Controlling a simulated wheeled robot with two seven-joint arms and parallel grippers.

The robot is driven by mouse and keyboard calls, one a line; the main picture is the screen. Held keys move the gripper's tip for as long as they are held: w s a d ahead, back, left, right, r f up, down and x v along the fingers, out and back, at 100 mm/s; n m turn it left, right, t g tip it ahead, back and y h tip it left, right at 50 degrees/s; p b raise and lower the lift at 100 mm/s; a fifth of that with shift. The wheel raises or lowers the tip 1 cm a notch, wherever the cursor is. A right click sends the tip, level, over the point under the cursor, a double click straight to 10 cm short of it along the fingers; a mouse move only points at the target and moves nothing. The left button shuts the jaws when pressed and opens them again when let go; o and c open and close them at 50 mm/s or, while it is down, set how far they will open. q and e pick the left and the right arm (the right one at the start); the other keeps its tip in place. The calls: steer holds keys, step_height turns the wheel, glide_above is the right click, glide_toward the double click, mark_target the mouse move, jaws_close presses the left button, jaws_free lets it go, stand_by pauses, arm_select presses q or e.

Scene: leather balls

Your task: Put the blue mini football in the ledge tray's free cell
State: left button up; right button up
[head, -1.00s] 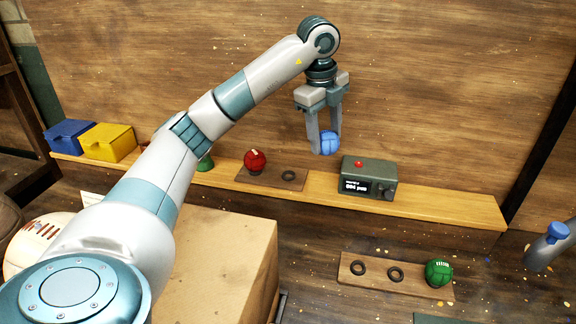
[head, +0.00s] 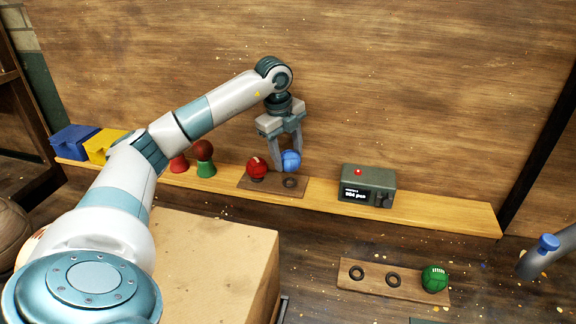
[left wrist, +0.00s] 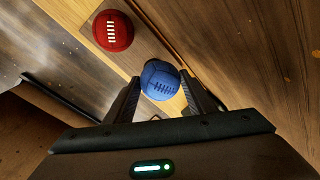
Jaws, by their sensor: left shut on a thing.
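The blue mini football (head: 291,161) is between the fingers of my left gripper (head: 287,158), which is shut on it. It hangs just above the ledge tray (head: 256,188), over its free ring cell (head: 290,182). A red ball (head: 257,168) sits in the tray's left cell, beside the blue ball. The left wrist view also shows the blue ball (left wrist: 160,81) between the fingers and the red ball (left wrist: 113,31) to its upper left. There the free cell is mostly hidden by the blue ball. My right gripper is not in view.
On the wooden ledge (head: 430,213) stand a grey-green device (head: 367,185), blue (head: 73,140) and yellow (head: 103,146) boxes, and red and green stands, one bearing a brown ball (head: 203,150). Lower right, another tray (head: 375,288) holds a green ball (head: 434,278). A cardboard box (head: 215,265) stands in front.

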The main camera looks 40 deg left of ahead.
mark_target(288, 165)
arm_select(q)
steer(key=shift+f+p, duration=0.9)
steer(key=shift+f, duration=1.1)
steer(key=shift+f, duration=0.15)
steer(key=o, duration=1.1)
steer(key=shift+r, duration=0.25)
